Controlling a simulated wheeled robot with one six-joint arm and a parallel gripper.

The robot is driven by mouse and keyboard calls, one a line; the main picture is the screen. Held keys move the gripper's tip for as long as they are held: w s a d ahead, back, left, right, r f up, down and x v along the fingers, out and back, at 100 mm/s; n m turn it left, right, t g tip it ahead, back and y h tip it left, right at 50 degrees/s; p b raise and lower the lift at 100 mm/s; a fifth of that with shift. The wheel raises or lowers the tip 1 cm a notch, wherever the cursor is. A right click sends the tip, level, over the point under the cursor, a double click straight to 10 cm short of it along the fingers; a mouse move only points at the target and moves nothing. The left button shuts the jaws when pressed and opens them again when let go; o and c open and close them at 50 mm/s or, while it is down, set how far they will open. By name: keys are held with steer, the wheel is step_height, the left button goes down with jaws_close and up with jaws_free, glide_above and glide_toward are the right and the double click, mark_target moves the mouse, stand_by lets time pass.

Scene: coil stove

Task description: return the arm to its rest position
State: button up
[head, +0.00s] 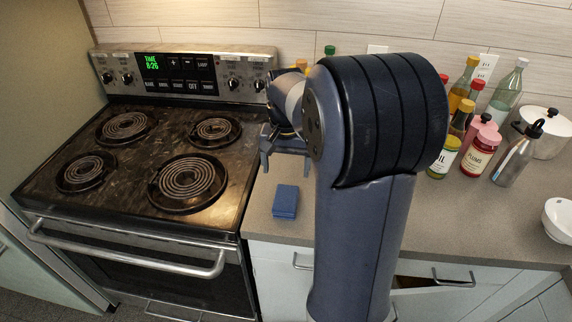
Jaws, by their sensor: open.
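My gripper (285,160) shows in the head view at the middle, just right of the stove. Its two fingers point down and are spread apart. Nothing shows between them. It hangs over the counter (262,200), behind a small blue block (285,201) that lies near the counter's front edge. The gap between gripper and counter is hard to judge. My own arm's thick dark links fill the centre of the view and hide part of the counter and wall behind.
A coil stove (150,165) with several bare burners stands at left. Bottles and jars (478,153), a metal bottle (517,153), a white pot (550,135) and a white bowl (559,220) stand at right. A drawer (435,278) below the counter looks partly open.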

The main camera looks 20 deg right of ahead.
mark_target(286, 198)
step_height(286, 198, down, 13)
steer(key=shift+r, duration=2.3)
